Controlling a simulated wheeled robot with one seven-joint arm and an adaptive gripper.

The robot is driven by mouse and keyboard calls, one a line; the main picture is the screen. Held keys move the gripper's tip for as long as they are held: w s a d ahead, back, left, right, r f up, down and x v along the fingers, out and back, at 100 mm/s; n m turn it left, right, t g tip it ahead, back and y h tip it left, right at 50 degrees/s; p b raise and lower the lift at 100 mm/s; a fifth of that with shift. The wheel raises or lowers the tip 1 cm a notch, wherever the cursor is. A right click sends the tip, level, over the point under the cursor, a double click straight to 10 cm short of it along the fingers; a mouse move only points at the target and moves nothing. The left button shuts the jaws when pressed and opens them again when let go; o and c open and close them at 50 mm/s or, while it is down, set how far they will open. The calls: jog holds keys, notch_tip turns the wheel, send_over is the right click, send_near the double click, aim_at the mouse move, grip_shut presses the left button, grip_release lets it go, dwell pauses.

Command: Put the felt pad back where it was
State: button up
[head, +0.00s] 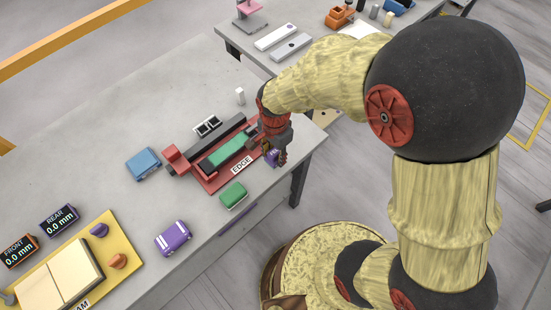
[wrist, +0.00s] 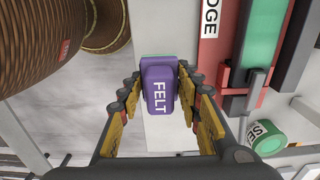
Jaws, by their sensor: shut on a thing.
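The felt pad (wrist: 159,88) is a purple block with a white FELT label and a green strip at its far end. My gripper (wrist: 158,78) is shut on it, a finger on each side. In the head view my gripper (head: 279,153) is at the table's right edge, beside the red EDGE fixture (head: 215,186), and only a bit of the purple pad (head: 270,157) shows. I cannot tell whether the pad touches the table. The fixture holds a long green bar (head: 227,150).
A yellow tray (head: 122,239) and two displays reading 0.0 mm (head: 59,220) are at lower left. A second table (head: 240,42) stands behind.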

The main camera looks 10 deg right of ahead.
aim_at(275, 159)
jog(key=shift+w+d+f, duration=0.1)
jog(key=shift+w+f, duration=0.2)
jog(key=shift+f, duration=0.1)
jog(key=shift+w+f+b, duration=0.2)
jog(key=shift+f+b, duration=0.35)
jog(key=shift+f, duration=1.1)
jog(key=shift+f, duration=0.1)
jog(key=o, duration=1.1)
notch_tip(275, 159, up, 12)
jog(key=p, duration=0.2)
jog(key=shift+p, duration=0.4)
jog(key=s+d+r+n+t, duration=0.2)
jog(key=s+d+r+n, duration=0.3)
jog(key=r, duration=0.5)
jog(key=s+d+r+n+t, duration=0.3)
jog(key=s+d+r+n, duration=0.3)
jog(key=r, duration=0.5)
jog(key=shift+s+d+t, duration=0.3)
jog(key=shift+s+d, duration=0.25)
jog(key=shift+s, duration=0.15)
